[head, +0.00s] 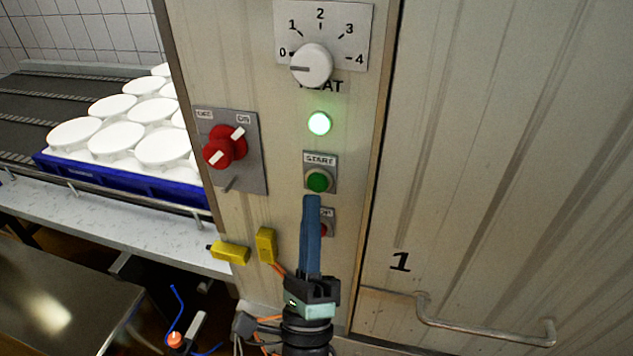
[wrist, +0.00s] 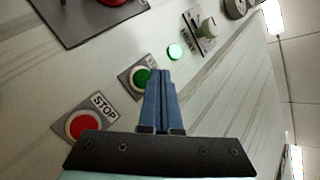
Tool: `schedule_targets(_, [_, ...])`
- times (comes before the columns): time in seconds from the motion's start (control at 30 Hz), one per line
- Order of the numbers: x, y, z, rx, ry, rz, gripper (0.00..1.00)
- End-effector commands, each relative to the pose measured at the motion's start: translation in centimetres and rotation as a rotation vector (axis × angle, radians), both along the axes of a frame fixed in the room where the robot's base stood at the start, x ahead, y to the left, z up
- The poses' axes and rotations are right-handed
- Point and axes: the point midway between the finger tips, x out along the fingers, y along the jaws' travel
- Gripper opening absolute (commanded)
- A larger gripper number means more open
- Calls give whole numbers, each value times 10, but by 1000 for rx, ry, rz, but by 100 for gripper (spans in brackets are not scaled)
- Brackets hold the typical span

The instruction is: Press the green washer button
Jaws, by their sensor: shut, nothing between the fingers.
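The green button (head: 318,181) sits on a grey plate marked START on the panel. It also shows in the wrist view (wrist: 141,77), partly hidden behind my fingers. My gripper (head: 312,200) is shut and empty, its blue fingers side by side. In the head view the fingertips are just below the green button. In the wrist view the fingertips (wrist: 161,74) overlap the button's right edge. I cannot tell whether they touch it. A red STOP button (wrist: 82,125) is below the green one, mostly hidden by my fingers in the head view.
A lit green lamp (head: 319,123) and a white HEAT dial (head: 312,64) pointing near 0 are above. A red rotary switch (head: 225,150) is to the left. Yellow connectors (head: 231,252) hang lower left. A door handle (head: 485,338) is lower right. White moulds fill a blue tray (head: 120,181).

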Motion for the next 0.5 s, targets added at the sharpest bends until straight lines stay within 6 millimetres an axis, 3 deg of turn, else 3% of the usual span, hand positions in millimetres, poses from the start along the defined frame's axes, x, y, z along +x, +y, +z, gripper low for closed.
schedule_targets(0.3, [-31,11,1,1,0,2,0])
schedule_targets(0.5, [-41,14,1,0,1,0,0])
